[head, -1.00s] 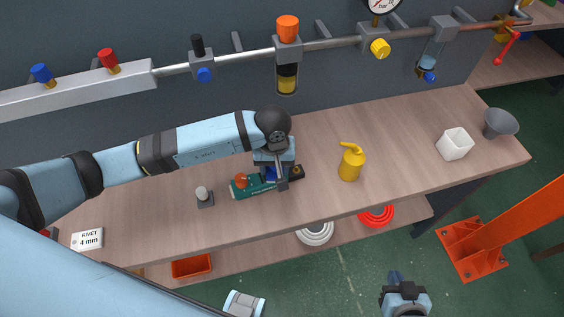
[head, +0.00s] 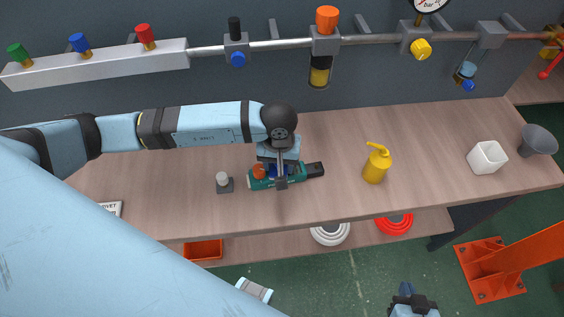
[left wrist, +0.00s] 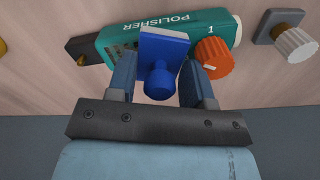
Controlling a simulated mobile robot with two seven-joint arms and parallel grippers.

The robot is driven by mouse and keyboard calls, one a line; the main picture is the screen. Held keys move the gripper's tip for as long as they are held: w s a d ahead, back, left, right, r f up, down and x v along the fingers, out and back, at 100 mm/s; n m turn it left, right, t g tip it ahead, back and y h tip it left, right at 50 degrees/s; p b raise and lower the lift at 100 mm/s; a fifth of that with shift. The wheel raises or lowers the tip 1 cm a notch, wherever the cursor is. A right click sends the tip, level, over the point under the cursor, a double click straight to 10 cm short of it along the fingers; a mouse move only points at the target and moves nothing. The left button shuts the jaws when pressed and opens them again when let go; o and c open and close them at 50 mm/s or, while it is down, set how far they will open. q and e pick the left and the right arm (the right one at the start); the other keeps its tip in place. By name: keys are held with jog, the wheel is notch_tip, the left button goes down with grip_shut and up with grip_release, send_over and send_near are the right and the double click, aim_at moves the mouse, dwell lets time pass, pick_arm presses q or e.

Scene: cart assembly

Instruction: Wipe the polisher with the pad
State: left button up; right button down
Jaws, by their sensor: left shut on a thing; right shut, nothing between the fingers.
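The green polisher (head: 291,181) lies on the workbench below my left gripper. Its "POLISHER" label, orange knob (left wrist: 213,57) and dark end (left wrist: 88,49) show in the left wrist view. My left gripper (head: 280,179) points down at it, shut on the blue pad's round handle. The pad (left wrist: 163,48) has a square plate and lies over the polisher's body beside the orange knob. It appears to touch the surface, though the contact is hidden. My right gripper (head: 407,290) is shut and empty at the bottom of the head view, in front of the bench.
A small grey block with a pale knob (head: 223,181) stands left of the polisher. A pipe with valves (head: 380,40) runs behind the bench.

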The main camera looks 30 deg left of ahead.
aim_at(304, 167)
pick_arm(q)
jog(key=shift+w+d+f+b, duration=0.25)
jog(key=shift+w+d+b, duration=0.7)
jog(key=shift+d, duration=0.2)
jog(key=shift+w+d+b, duration=0.55)
jog(key=shift+d+b, duration=0.05)
jog(key=shift+d, duration=0.15)
jog(key=shift+w+d+b, duration=0.55)
jog(key=shift+d, duration=0.15)
jog(key=shift+w+d+r, duration=0.15)
jog(key=shift+w+d, duration=0.1)
notch_tip(304, 167, up, 6)
jog(key=p, duration=0.2)
jog(key=shift+r, duration=0.15)
